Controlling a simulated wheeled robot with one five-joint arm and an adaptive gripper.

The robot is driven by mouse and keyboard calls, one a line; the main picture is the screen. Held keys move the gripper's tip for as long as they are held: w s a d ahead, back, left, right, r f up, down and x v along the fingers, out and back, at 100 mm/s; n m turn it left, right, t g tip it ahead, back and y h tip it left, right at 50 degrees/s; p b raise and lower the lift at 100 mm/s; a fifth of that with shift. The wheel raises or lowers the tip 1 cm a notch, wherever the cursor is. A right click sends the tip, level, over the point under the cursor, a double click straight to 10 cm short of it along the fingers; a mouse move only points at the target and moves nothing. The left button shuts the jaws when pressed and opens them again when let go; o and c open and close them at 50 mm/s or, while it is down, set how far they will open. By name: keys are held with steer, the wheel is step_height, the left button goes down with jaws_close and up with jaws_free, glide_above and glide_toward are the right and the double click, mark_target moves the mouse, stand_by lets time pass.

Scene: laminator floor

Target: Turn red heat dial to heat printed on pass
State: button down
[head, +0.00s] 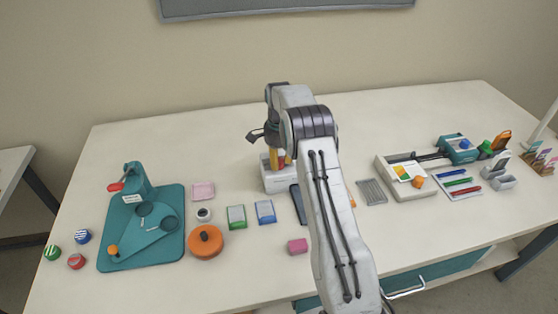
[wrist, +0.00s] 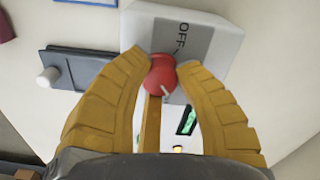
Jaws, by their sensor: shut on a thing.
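The red heat dial (wrist: 160,76) is in the wrist view, on the grey face of a pale box marked "OFF". A small light pointer shows on its lower edge, on the side away from the "OFF" mark. My gripper (wrist: 163,66) has its yellow fingers around the dial and is shut on it. I cannot make out a printed pass at the box.
Left on the table are a teal press (head: 140,235), an orange round pot (head: 205,242) and small coloured blocks. Right are a pale tray unit (head: 425,193), pens and card holders. A dark plate with a white knob (wrist: 48,77) is beside the box.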

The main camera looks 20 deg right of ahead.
mark_target(279, 160)
steer(key=shift+s+f+m, duration=0.1)
steer(key=shift+f+m, duration=0.1)
steer(key=shift+m, duration=0.5)
steer(key=c, duration=0.8)
jaws_free()
steer(key=shift+r, duration=0.1)
steer(key=shift+r, duration=0.1)
step_height(279, 160, up, 12)
steer(key=shift+f, duration=0.1)
stand_by(0.4)
